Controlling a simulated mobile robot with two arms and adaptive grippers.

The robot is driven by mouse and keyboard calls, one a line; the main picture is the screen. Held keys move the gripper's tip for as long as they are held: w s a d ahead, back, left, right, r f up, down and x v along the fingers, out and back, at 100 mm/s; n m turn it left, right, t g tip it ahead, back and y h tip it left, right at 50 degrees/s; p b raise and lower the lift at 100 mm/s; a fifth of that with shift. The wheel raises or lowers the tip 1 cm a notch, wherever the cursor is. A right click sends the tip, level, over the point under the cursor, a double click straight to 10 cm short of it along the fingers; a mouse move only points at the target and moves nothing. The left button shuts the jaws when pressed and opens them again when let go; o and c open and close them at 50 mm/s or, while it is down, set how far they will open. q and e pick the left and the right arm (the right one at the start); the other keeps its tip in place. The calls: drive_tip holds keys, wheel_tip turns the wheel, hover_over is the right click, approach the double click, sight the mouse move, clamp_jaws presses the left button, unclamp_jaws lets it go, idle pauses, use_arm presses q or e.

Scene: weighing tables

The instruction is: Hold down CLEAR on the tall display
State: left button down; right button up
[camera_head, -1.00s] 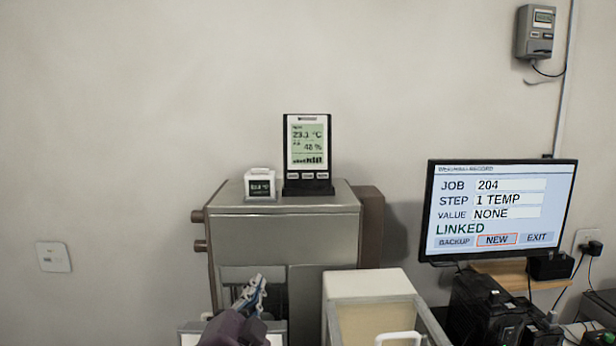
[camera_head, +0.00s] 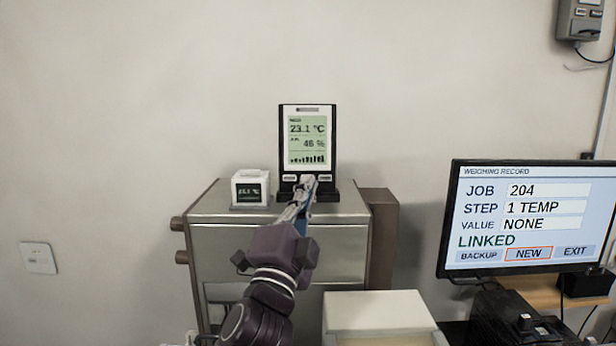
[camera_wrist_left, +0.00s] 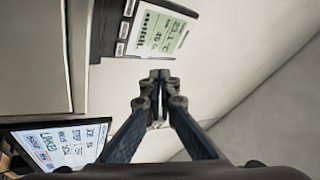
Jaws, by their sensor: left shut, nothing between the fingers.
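The tall display (camera_head: 307,135) stands upright on the steel cabinet, reading 23.1 °C and 46 %. It has a row of small buttons below its screen. The left button (camera_head: 289,178) and right button (camera_head: 324,178) show; the middle one is hidden behind my left gripper (camera_head: 308,182). Button labels are too small to read. My left gripper is shut and empty, its tips in front of the button row. In the left wrist view the tips (camera_wrist_left: 160,75) lie beside the display (camera_wrist_left: 163,28) and its buttons (camera_wrist_left: 125,30); contact is not clear. My right gripper is not in view.
A small white display cube (camera_head: 250,187) stands left of the tall display on the steel cabinet (camera_head: 330,238). A monitor (camera_head: 530,215) at right shows JOB 204, STEP 1 TEMP, VALUE NONE, LINKED.

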use_arm(q)
drive_tip(key=w+b, duration=0.1)
drive_tip(key=w, duration=0.1)
drive_tip(key=w+f+b, duration=0.1)
drive_tip(key=w, duration=0.2)
drive_tip(key=w+b, duration=0.1)
drive_tip(key=w, duration=0.2)
drive_tip(key=shift+d+f, duration=0.1)
drive_tip(key=shift+f, duration=0.25)
drive_tip(key=shift+w, duration=0.7)
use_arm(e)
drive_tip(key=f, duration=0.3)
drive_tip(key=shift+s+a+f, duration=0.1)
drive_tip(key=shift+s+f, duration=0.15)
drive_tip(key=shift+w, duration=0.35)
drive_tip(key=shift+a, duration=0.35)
use_arm(q)
drive_tip(key=shift+w, duration=0.15)
